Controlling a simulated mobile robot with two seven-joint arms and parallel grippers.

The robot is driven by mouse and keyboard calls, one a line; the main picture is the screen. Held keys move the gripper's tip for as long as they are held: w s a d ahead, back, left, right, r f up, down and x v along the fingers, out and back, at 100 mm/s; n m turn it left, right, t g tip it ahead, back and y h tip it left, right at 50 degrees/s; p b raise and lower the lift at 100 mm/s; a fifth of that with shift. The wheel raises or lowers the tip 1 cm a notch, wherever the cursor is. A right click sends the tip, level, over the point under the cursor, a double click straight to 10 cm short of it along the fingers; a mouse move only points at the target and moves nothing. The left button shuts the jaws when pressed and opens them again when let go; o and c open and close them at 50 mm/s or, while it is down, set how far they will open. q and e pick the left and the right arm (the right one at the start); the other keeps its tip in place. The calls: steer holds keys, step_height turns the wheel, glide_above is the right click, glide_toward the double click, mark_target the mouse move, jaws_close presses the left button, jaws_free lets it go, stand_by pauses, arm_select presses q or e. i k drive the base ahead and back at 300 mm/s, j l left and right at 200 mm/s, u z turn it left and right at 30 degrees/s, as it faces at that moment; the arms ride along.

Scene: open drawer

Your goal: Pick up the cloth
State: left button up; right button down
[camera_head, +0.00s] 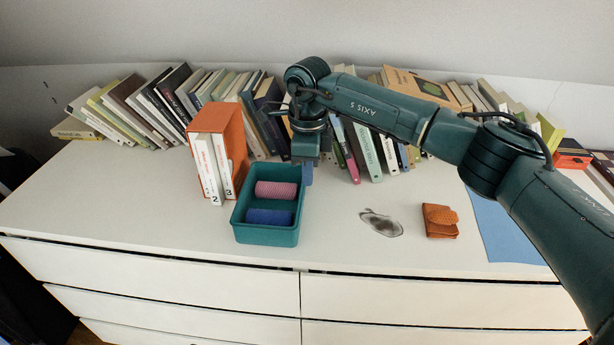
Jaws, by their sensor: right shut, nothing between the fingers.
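No single thing stands out clearly as the cloth. A pink roll (276,190) and a dark blue roll (269,217), which may be rolled cloth, lie in a teal tray (268,236) on the dresser top. A flat light blue sheet (503,232) lies at the right, partly hidden behind my right arm; I cannot tell if it is fabric. My right gripper (306,172) points down at the tray's back right corner, shut and empty. I cannot tell whether it touches the rim. My left gripper is out of view.
An orange file box (232,140) with white volumes stands left of the tray. A grey smear-like patch (381,223) and an orange wallet (440,221) lie to the right. Rows of books (150,105) line the back. The white dresser top (110,205) is clear at left.

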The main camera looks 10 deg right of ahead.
mark_target(440, 221)
steer(key=k, duration=1)
